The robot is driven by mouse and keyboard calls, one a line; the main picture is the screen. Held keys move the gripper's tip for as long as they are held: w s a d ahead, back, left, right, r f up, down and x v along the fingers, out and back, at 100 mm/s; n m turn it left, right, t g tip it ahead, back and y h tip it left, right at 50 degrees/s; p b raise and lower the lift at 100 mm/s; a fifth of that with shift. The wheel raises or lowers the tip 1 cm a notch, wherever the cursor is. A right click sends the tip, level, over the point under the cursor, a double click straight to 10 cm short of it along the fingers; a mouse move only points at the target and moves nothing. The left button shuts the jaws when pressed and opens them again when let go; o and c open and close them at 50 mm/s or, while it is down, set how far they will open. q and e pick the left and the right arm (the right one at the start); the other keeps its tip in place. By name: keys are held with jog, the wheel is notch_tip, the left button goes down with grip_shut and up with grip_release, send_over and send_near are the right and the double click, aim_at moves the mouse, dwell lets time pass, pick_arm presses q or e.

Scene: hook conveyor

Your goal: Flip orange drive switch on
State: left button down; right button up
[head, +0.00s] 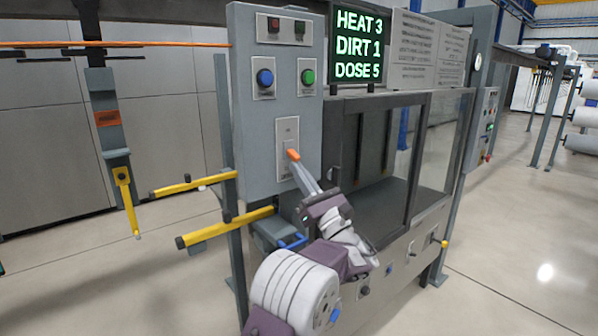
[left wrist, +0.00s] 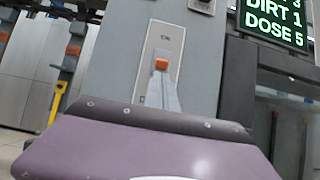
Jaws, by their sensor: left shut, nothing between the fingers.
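The orange drive switch (head: 293,155) is on a pale plate (head: 288,127) low on the grey control box (head: 250,140). In the left wrist view the orange switch (left wrist: 161,64) shows near the middle of its plate, below a small ON label. My left gripper (head: 299,170) is shut and empty, its fingertips right at the switch from below and in front. I cannot tell whether they touch it. The fingers (left wrist: 163,92) hide the lower part of the plate in the left wrist view. My right gripper is in neither view.
Above the switch are a blue button (head: 265,77) and a green button (head: 308,77). A lit display (head: 357,43) reads HEAT 3, DIRT 1, DOSE 5. Yellow bars (head: 225,227) stick out left of the box. A carrier with a yellow hook (head: 126,200) hangs at left.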

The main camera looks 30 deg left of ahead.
aim_at(299, 160)
pick_arm(q)
jog(key=shift+d+r+h+p, duration=0.15)
jog(key=shift+r+h+p, duration=0.15)
jog(key=shift+h+p, duration=0.15)
jog(key=r+h+p, duration=0.1)
jog(key=p, duration=0.3)
jog(key=d+r+g+h+p, duration=0.1)
jog(key=h+p, duration=0.1)
jog(key=p, duration=0.2)
jog(key=r+g+h+p, duration=0.1)
jog(key=h+p, duration=0.1)
jog(key=p, duration=0.1)
jog(key=shift+s+d+r+p, duration=0.25)
jog(key=shift+s+r+p, duration=0.15)
jog(key=shift+f+b, duration=0.55)
jog(key=shift+f, duration=0.1)
